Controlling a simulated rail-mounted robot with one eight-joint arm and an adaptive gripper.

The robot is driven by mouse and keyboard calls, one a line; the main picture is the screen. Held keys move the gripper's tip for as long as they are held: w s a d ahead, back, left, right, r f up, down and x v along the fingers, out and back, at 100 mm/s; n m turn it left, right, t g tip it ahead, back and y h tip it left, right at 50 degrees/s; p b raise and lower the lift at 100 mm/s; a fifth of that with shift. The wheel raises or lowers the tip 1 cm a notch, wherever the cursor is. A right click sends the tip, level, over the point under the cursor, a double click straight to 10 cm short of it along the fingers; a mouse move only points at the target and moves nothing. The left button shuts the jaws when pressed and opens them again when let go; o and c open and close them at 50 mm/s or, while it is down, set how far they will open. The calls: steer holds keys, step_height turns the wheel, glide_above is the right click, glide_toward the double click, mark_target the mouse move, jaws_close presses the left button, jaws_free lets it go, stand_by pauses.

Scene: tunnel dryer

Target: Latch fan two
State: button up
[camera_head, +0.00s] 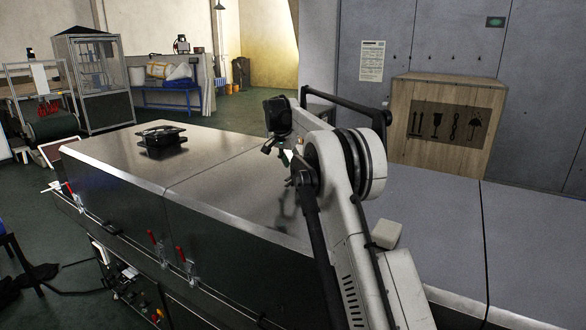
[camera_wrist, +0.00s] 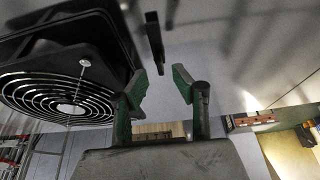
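In the wrist view a black fan (camera_wrist: 70,72) with a round wire grille fills the left side, close beside my gripper (camera_wrist: 160,79). The green-padded fingers are apart, with nothing held between them. A dark narrow bar, perhaps a latch lever (camera_wrist: 155,42), stands just beyond the fingertips, apart from them. In the head view a black fan (camera_head: 160,138) sits on the far part of the steel dryer top (camera_head: 215,150). My gripper (camera_head: 276,154) is small there, over the dryer top to the right of that fan. I cannot tell whether both views show the same fan. My arm hides part of the dryer top.
Red-handled clamps (camera_head: 186,262) line the dryer's front side. A wooden crate (camera_head: 445,125) stands at the right against the grey wall. A small pale block (camera_head: 386,234) lies beside my arm. The dryer top between the visible fan and my arm is clear.

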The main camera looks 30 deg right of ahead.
mark_target(293, 171)
steer(key=shift+x, duration=1.55)
jaws_close()
